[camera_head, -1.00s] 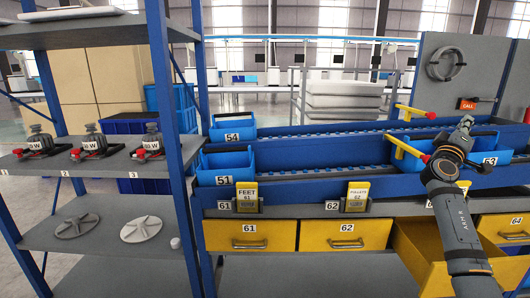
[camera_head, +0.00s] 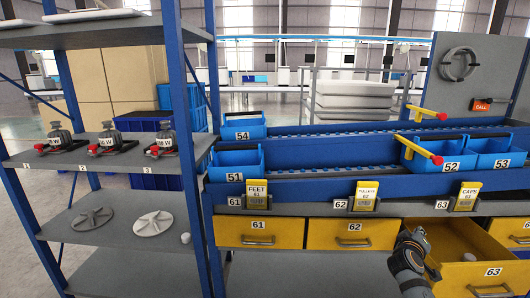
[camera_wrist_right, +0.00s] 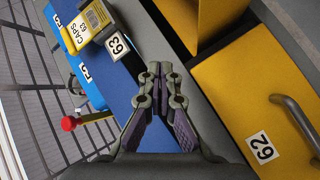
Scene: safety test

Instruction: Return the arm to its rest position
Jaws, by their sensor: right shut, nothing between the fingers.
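My right gripper (camera_head: 416,238) is low at the front of the workstation in the head view, just left of the open yellow drawer 63 (camera_head: 492,272). In the right wrist view the fingers of my right gripper (camera_wrist_right: 160,75) are together, with nothing between them. Behind them are the blue rack front, the number 63 label (camera_wrist_right: 118,46) and the yellow drawer 62 (camera_wrist_right: 245,95). My left arm is not in view.
Drawer 63 stands pulled out, with a small pale item (camera_head: 468,257) inside. Drawers 61 (camera_head: 285,233) and 62 (camera_head: 378,234) are shut. Blue bins 52 (camera_head: 438,158) and 51 (camera_head: 238,165) stand on the rack. A grey shelf unit (camera_head: 120,158) is at the left.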

